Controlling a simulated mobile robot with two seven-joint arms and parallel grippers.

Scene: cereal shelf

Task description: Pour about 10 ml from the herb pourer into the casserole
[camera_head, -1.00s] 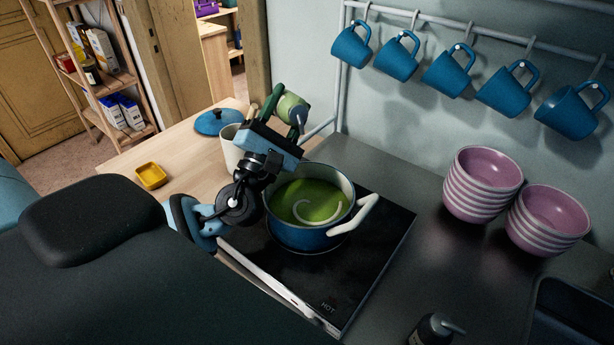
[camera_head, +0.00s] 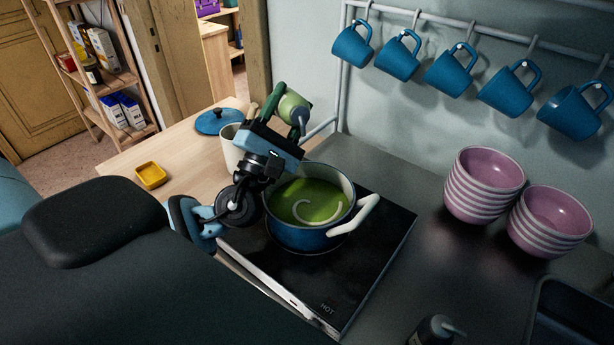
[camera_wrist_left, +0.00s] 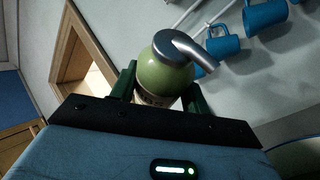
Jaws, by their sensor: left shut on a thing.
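The herb pourer (camera_head: 293,106), a light green bottle with a grey metal spout, is in my left gripper (camera_head: 274,104). The gripper's dark green fingers are shut on it, as the left wrist view also shows the pourer (camera_wrist_left: 163,76) between them. The pourer is tilted, its spout pointing down in the head view, above the far rim of the casserole as pictured. No stream shows from the spout. The blue casserole (camera_head: 298,238) stands on the hob and holds green liquid (camera_head: 308,200) with a pale curved streak. My right gripper is not in view.
The black hob (camera_head: 375,255) reads HOT. A cream container (camera_head: 231,150), a blue lid (camera_head: 218,121) and a yellow dish (camera_head: 151,176) are on the wooden counter. Pink bowl stacks (camera_head: 484,183) stand right. Several blue mugs (camera_head: 449,70) hang from the rail above.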

